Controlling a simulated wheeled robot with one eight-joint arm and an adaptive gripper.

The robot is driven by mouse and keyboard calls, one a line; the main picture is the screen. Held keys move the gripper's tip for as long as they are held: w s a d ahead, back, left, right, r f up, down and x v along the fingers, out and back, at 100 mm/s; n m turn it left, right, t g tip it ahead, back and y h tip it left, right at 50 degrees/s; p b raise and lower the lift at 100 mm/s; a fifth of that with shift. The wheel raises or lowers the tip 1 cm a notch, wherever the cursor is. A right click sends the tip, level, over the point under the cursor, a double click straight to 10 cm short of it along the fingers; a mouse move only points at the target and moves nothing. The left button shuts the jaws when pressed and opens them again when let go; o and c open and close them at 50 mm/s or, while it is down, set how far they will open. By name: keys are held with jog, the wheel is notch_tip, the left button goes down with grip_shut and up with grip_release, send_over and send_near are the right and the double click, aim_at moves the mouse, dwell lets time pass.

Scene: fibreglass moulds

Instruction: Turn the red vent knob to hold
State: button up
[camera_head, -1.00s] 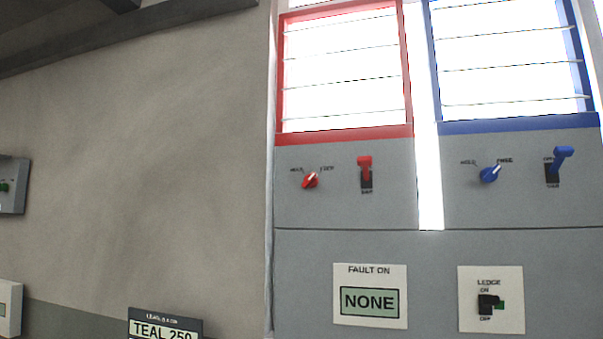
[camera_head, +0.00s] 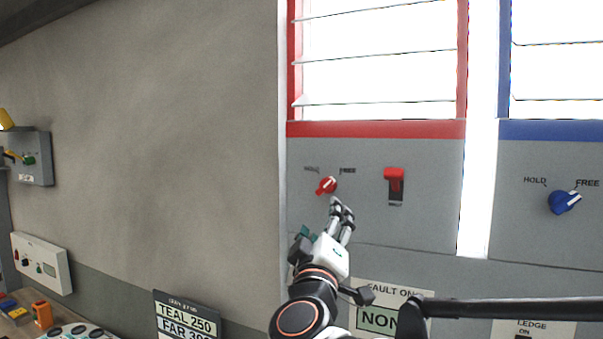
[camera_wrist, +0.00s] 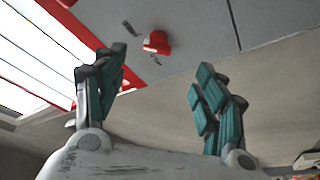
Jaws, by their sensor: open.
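The red vent knob (camera_head: 326,186) is on the grey panel below the red-framed louvre window, between the labels HOLD on its left and FREE on its right. Its white pointer mark leans up and to the right, toward FREE. My gripper (camera_head: 342,208) is just below and slightly right of the knob, apart from it. In the wrist view the knob (camera_wrist: 157,42) shows beyond and between the two teal-padded fingers (camera_wrist: 163,85), which are spread with nothing between them.
A red lever switch (camera_head: 394,186) sits right of the knob. A blue knob (camera_head: 564,202) is on the panel farther right. A FAULT ON display (camera_head: 378,318) is below, partly hidden by my arm. Bare wall (camera_head: 200,130) lies to the left.

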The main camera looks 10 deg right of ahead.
aim_at(324, 188)
jog(key=x, duration=0.4)
jog(key=p+x, duration=0.1)
jog(key=x, duration=0.4)
jog(key=a+r+p+x, duration=0.1)
jog(key=x, duration=0.4)
jog(key=c, duration=1.1)
